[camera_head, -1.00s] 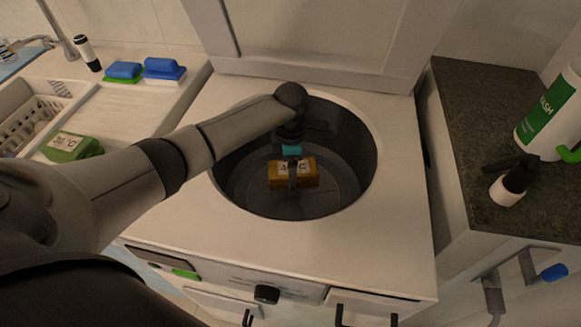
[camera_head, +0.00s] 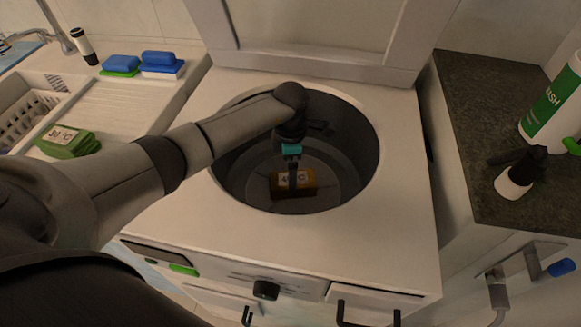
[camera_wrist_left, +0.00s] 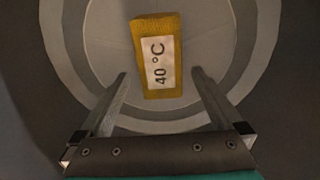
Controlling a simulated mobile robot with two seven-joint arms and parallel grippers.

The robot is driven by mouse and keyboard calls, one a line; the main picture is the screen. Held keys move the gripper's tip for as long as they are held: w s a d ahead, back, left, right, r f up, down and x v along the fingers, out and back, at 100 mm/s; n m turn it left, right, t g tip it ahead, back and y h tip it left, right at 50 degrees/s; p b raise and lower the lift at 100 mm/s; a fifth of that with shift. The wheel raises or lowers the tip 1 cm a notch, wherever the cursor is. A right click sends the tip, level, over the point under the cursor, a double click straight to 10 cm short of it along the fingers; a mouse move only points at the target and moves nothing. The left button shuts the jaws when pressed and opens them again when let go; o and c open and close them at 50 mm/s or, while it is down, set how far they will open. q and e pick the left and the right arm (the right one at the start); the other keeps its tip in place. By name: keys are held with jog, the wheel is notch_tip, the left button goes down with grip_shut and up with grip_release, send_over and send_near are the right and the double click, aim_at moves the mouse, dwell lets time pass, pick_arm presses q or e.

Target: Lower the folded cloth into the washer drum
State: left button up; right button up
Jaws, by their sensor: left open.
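The folded cloth (camera_head: 306,187) is a brown-yellow block with a white 40 °C label. It lies low inside the round washer drum (camera_head: 345,160). In the left wrist view the cloth (camera_wrist_left: 157,58) lies over the drum floor, ahead of the fingertips. My left gripper (camera_head: 292,178) reaches down into the drum above the cloth. In the left wrist view its two fingers (camera_wrist_left: 160,78) are spread apart with nothing between them but the near end of the cloth's outline. My right gripper is not in view.
A green folded cloth (camera_head: 68,141) labelled 30 °C lies on the left counter beside a white basket (camera_head: 30,115). The raised lid (camera_head: 310,40) is behind the drum.

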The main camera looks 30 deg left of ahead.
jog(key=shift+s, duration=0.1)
pick_arm(q)
notch_tip(320, 180, up, 15)
jog(key=p, duration=0.3)
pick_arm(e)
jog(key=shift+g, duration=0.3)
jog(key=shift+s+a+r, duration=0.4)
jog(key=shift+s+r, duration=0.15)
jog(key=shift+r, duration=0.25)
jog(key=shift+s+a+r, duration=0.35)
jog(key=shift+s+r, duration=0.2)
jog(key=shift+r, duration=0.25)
pick_arm(q)
jog(key=shift+r, duration=0.15)
